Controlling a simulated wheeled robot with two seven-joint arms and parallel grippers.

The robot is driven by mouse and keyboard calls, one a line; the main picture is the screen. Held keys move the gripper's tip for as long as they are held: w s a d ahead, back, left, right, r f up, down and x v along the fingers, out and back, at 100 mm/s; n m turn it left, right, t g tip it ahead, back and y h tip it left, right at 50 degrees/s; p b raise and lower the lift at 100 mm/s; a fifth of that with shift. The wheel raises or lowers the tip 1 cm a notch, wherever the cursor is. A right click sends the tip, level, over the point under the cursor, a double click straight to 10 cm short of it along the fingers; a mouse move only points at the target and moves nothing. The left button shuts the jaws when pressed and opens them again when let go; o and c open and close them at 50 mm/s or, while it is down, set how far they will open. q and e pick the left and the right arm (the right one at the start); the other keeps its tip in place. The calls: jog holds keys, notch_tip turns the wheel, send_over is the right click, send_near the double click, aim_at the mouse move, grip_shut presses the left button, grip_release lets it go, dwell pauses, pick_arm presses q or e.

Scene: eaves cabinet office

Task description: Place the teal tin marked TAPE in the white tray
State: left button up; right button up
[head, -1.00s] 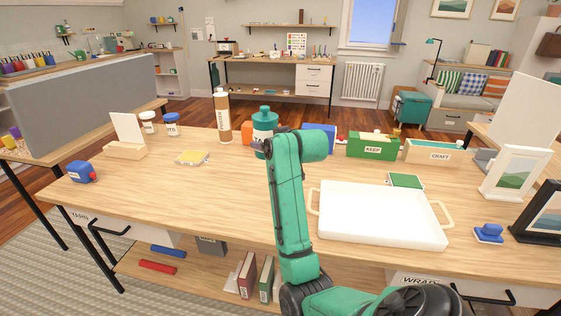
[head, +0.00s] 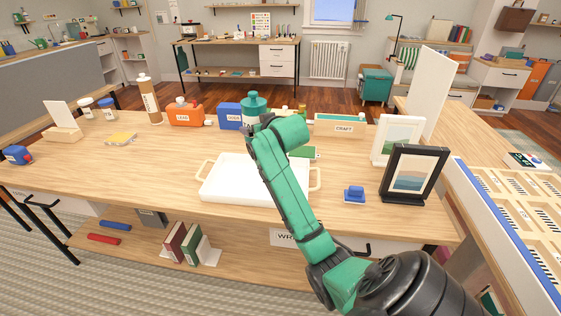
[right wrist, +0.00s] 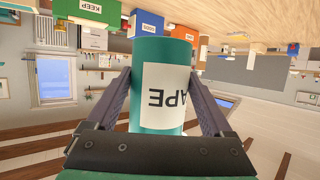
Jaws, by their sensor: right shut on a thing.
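The teal tin (head: 253,103) is held upright beyond the far edge of the white tray in the head view. In the right wrist view the tin (right wrist: 150,60) shows a white label, upside down, with "APE" readable. My right gripper (right wrist: 162,100) is shut on it, one finger on each side. In the head view my forearm hides the fingers. The white tray (head: 232,182) with pale handles lies on the wooden table and looks empty. My arm covers its right part. My left gripper is in neither view.
A CRAFT box (head: 340,126) is to the right. A blue stamp-like thing (head: 355,194) and a black frame (head: 412,176) stand right of the tray.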

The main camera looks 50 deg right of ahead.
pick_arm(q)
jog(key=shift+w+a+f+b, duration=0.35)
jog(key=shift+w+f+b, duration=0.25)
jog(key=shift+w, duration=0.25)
pick_arm(e)
jog(key=f, duration=1.3)
jog(key=w+f, duration=0.1)
jog(key=f, duration=0.5)
jog(key=shift+a+f, duration=0.25)
jog(key=shift+f, duration=0.15)
jog(key=shift+f, duration=0.1)
jog(key=o, duration=1.2)
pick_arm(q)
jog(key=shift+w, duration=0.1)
pick_arm(e)
jog(key=shift+o, duration=0.2)
jog(key=shift+r, duration=0.2)
pick_arm(q)
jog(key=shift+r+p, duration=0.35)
jog(key=shift+p, duration=0.05)
pick_arm(e)
jog(key=v, duration=1.2)
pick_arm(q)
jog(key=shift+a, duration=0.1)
